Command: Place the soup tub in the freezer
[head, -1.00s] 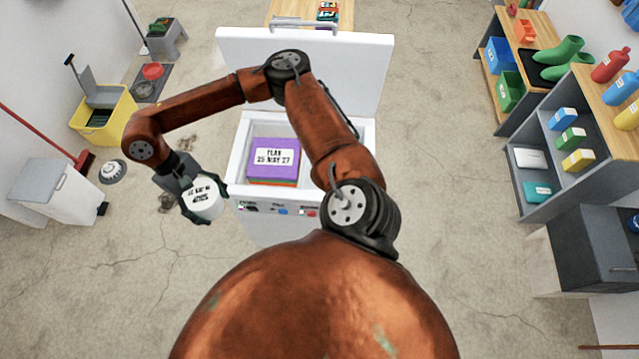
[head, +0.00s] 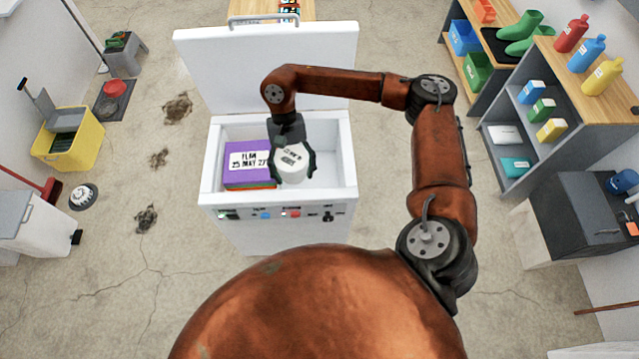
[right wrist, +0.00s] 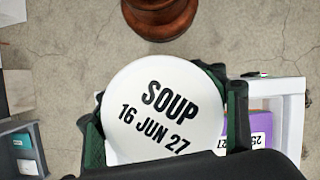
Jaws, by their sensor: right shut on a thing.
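The soup tub (head: 290,163) is white and round, with a lid lettered "SOUP 16 JUN 27" that fills the middle of the right wrist view (right wrist: 163,105). My right gripper (head: 292,166) is shut on the tub, with a dark finger on each side. In the head view it holds the tub over the right part of the open freezer. The white chest freezer (head: 212,165) has its lid (head: 270,70) raised at the back. I cannot tell how high the tub is above the freezer floor. My left gripper is not in view.
A purple-topped stack labelled "FLAN 25 MAY 27" (head: 235,178) fills the freezer's left part. The freezer's right part beside the tub looks free. Shelves (head: 510,135) stand at the right, and a yellow bucket (head: 70,150) stands at the left.

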